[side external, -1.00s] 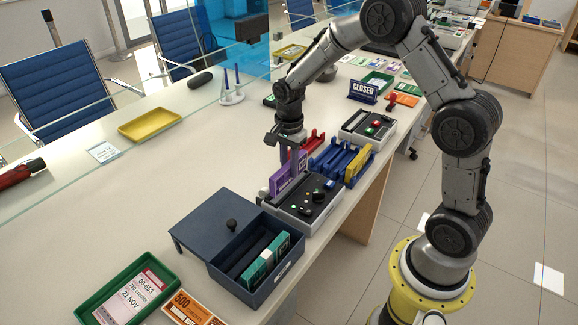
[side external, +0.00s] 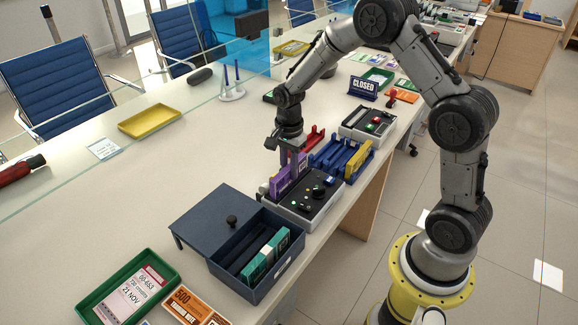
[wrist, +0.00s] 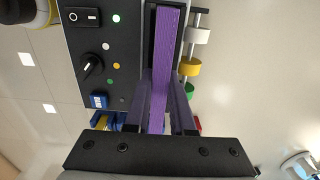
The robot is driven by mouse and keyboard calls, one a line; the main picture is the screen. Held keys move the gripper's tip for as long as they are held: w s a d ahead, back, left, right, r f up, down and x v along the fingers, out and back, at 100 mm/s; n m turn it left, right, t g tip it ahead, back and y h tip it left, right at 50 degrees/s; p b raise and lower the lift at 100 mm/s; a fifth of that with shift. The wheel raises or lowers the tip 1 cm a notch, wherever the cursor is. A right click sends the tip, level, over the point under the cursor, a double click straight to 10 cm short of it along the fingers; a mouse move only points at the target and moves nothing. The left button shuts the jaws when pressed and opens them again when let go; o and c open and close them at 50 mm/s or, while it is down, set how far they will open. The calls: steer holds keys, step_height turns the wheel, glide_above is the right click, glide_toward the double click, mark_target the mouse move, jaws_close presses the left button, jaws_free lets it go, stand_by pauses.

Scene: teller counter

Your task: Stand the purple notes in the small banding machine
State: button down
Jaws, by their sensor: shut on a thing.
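The purple notes (side external: 281,184) are a upright bundle at the back-left edge of the near banding machine (side external: 322,196), a dark-topped box with knobs and buttons. In the wrist view the notes (wrist: 166,50) run edge-on along a dark slot in the machine's top (wrist: 110,60). I cannot tell whether their lower edge rests on the slot's floor. My gripper (side external: 291,168) points down and is shut on the notes. In the wrist view its fingers (wrist: 165,105) lie on both sides of them. The fingers partly hide the notes in the side view.
A blue rack (side external: 338,160) with a yellow bundle (side external: 358,160) stands just behind. A second machine (side external: 368,124) is farther back. An open dark cash box (side external: 252,278) stands in front.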

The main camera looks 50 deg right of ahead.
steer(key=c, duration=0.7)
jaws_free()
steer(key=shift+r, duration=0.1)
steer(key=shift+r, duration=3.45)
